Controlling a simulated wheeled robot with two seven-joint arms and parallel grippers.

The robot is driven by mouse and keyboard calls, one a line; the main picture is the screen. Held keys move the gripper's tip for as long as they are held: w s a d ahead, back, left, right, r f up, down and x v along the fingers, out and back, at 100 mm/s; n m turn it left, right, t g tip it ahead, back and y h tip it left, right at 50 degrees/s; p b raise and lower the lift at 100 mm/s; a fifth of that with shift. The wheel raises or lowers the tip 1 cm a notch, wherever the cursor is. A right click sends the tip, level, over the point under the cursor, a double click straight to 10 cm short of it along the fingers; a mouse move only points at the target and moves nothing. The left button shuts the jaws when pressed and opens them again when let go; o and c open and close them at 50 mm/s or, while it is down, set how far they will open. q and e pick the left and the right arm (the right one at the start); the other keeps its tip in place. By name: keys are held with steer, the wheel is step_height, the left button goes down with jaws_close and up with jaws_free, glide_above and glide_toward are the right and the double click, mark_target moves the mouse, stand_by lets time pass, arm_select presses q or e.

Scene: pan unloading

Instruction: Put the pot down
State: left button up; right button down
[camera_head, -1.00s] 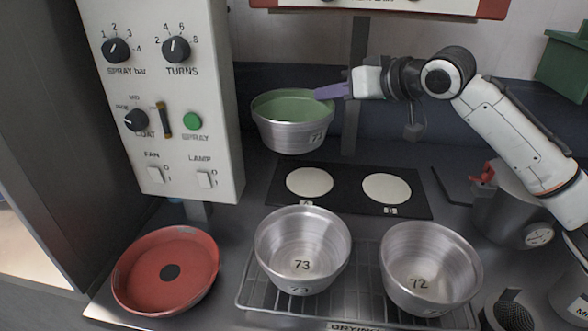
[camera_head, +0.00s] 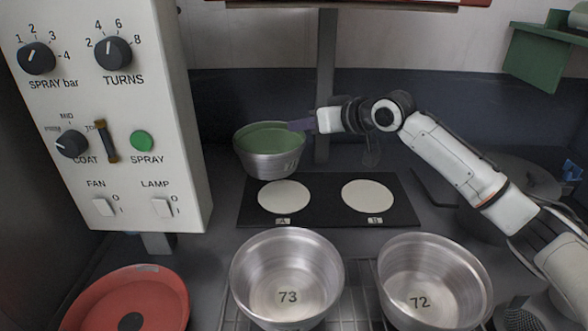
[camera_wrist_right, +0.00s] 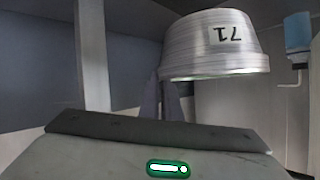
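The pot (camera_head: 269,152) is a metal pan with a green inside. It hangs upright over the back edge of the black mat (camera_head: 330,192), behind and above the left white disc (camera_head: 284,196) marked A. My right gripper (camera_head: 303,124) is shut on the right side of its rim, with purple fingers. In the right wrist view the pot (camera_wrist_right: 215,42) carries the label 71 and shows upside down beyond the fingers (camera_wrist_right: 160,100). The right white disc (camera_head: 367,196) is bare. My left gripper is not in view.
Metal pans 73 (camera_head: 288,278) and 72 (camera_head: 434,281) stand on the drying rack in front of the mat. A red pan (camera_head: 128,300) lies at front left. The spray control box (camera_head: 105,120) stands left of the pot, and a post (camera_head: 325,75) behind it.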

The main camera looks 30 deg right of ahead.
step_height(320, 180, down, 6)
steer(key=shift+f, duration=0.15)
stand_by(0.3)
steer(key=c, duration=2.4)
jaws_free()
steer(key=shift+f, duration=0.2)
steer(key=o, duration=0.4)
steer(key=shift+r, duration=0.15)
